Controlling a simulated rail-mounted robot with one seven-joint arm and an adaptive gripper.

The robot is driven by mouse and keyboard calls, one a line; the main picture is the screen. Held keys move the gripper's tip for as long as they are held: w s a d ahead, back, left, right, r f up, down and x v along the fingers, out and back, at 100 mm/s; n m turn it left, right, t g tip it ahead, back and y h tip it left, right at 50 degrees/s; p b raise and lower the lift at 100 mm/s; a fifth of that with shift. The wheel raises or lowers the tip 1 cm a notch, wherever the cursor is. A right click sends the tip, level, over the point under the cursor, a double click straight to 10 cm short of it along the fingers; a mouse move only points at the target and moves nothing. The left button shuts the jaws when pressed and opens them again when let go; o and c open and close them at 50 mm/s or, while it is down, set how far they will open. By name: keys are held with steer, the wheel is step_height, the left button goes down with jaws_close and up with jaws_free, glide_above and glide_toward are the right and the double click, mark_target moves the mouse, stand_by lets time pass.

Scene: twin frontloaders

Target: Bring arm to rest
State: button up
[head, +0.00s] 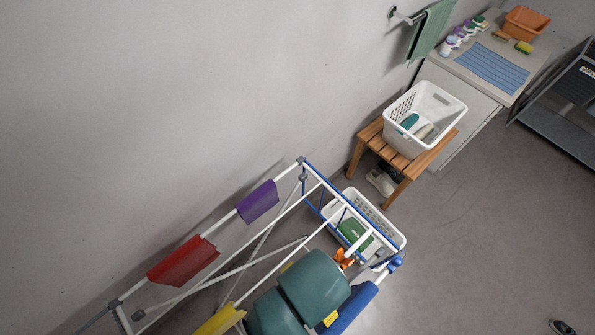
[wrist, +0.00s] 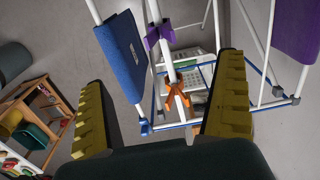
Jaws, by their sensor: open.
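My gripper (wrist: 163,105) shows in the wrist view with its two yellow-padded fingers wide apart and nothing held between them. The drying rack's bars and an orange clip (wrist: 176,97) show beyond the gap between the fingers. In the head view my teal-green arm (head: 315,287) is at the bottom, over the drying rack (head: 245,265). I cannot tell from these frames how far the fingers are from the rack bars.
The rack carries a purple cloth (head: 258,202), a red cloth (head: 183,262) and a blue cloth (wrist: 121,53). A white basket (head: 388,232) stands by the rack's end. Another white basket (head: 447,105) sits on a wooden bench (head: 370,131). Floor at right is mostly clear.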

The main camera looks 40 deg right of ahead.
steer(key=w+r+n+t, duration=0.2)
steer(key=w+r+t, duration=0.3)
steer(key=w+r, duration=0.4)
steer(key=w+r+n+t, duration=0.2)
steer(key=w+r+t, duration=0.35)
steer(key=w, duration=0.55)
step_height(320, 180, up, 26)
steer(key=s+n+t, duration=0.2)
steer(key=n+t, duration=0.9)
steer(key=n, duration=0.2)
steer(key=shift+a+r+t+h, duration=0.2)
steer(key=shift+a+t+h, duration=0.1)
steer(key=shift+t+h, duration=0.1)
